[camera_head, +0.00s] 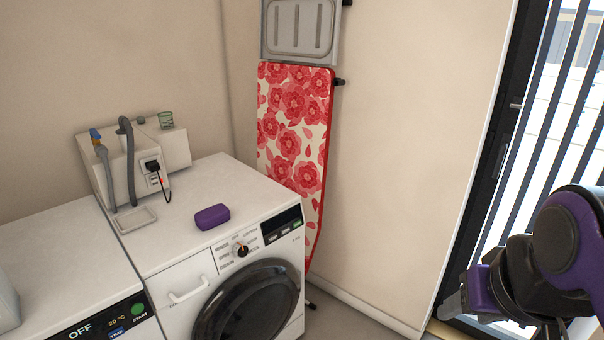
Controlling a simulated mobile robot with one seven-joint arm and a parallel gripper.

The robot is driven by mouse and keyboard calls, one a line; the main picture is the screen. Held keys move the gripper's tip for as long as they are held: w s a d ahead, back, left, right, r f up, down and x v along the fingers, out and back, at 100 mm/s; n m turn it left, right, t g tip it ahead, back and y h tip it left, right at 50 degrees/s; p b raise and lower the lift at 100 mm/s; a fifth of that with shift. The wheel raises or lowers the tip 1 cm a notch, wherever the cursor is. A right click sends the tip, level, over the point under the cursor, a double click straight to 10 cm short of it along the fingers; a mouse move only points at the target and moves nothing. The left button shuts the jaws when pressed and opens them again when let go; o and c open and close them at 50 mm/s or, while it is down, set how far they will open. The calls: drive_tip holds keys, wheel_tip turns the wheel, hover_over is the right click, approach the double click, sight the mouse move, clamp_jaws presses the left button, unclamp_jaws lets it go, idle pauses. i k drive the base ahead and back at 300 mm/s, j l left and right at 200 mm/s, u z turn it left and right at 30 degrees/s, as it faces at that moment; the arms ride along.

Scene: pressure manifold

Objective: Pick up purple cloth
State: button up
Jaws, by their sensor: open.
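A small purple bundle (212,216), which looks like the purple cloth, lies on the white top of the right-hand washing machine (180,236), near its front edge. My gripper (458,304) is at the lower right of the head view, far to the right of the machine and apart from the cloth. It is open, and nothing shows between its fingers. Part of the gripper is hidden by my own arm.
A white manifold box (122,170) with grey hoses and a plugged cable stands at the machine's back. A floral ironing board (294,130) leans against the wall. A barred glass door (545,120) is at right.

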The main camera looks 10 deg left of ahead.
sight(208, 218)
drive_tip(key=u, duration=1.25)
